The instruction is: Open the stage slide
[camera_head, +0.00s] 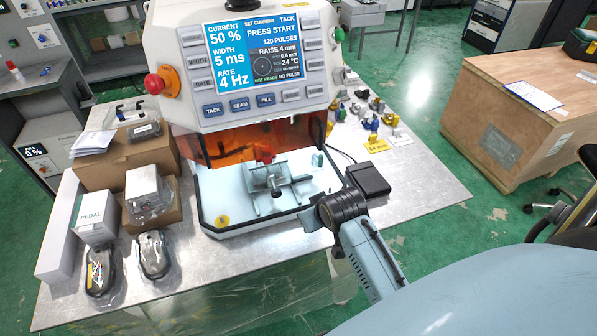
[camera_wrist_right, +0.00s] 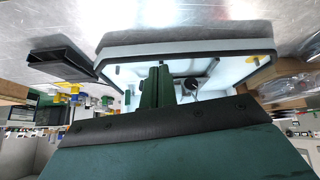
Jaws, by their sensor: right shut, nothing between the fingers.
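The laser welding machine (camera_head: 245,60) stands on a metal table, with an orange window over its front opening. Its white stage bed (camera_head: 235,212) juts out below. On it is a metal stage (camera_head: 275,188) with a cross-shaped handle or slide and a small red part (camera_head: 265,153). My right gripper (camera_head: 306,214) is at the front right edge of the bed. In the right wrist view its fingers (camera_wrist_right: 158,75) are together and empty, in front of the bed (camera_wrist_right: 200,46). A dark round knob (camera_wrist_right: 190,86) shows just beside them. Contact cannot be told. My left gripper is out of view.
Cardboard boxes (camera_head: 130,155), a pedal box (camera_head: 97,215) and bagged items (camera_head: 153,255) fill the left side. The table's front right is clear.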

